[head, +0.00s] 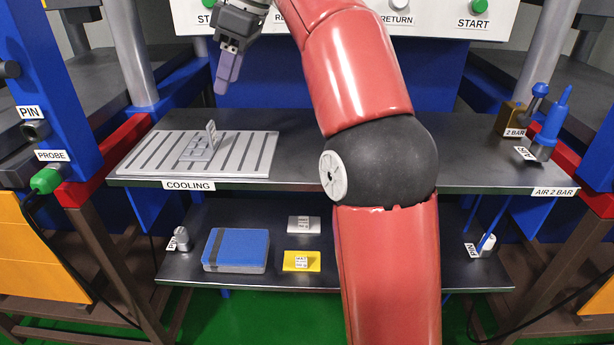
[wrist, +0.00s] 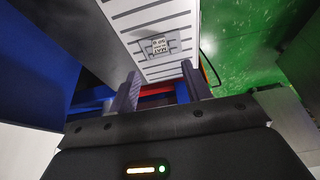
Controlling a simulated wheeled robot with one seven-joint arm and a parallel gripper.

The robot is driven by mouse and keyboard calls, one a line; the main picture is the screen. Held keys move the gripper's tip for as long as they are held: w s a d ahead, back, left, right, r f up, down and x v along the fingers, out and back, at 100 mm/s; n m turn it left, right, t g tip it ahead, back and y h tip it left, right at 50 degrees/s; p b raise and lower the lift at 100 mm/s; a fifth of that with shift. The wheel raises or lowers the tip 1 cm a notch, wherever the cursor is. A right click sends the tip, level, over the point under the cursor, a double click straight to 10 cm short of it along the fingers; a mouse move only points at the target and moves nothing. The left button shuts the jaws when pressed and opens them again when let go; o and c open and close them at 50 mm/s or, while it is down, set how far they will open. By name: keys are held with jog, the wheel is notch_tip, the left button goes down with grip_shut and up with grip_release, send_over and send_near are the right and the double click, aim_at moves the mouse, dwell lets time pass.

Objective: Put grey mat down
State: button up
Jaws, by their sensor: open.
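The grey mat (head: 198,152) lies flat on the slatted COOLING plate (head: 258,158), with a small upright tab standing on it. It also shows in the wrist view (wrist: 147,53), with a printed MAT label on its tab. My gripper (head: 224,86) is above and a little right of the mat, apart from it. In the wrist view its two fingers (wrist: 160,88) are spread with nothing between them.
The lower shelf holds a blue-topped box (head: 236,248), a pale tagged plate (head: 304,225) and a yellow tagged plate (head: 301,262). A brass block (head: 510,118) and blue-handled tool (head: 552,125) stand at right. The upper shelf beside the plate is bare.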

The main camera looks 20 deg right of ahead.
jog(key=s+d+f+m+t+h, duration=0.1)
jog(key=s+d+f+m, duration=0.2)
jog(key=s+f, duration=0.5)
jog(key=s+d+f+m+t+h, duration=0.1)
jog(key=s+d+f+m, duration=0.2)
jog(key=s+f+m, duration=0.3)
jog(key=s+d+f+m+t+h, duration=0.2)
jog(key=s+d+f+m, duration=0.1)
jog(key=s+f, duration=0.8)
jog(key=shift+s+d+m, duration=0.25)
jog(key=shift+m, duration=0.55)
jog(key=shift+f, duration=0.1)
jog(key=shift+d, duration=0.1)
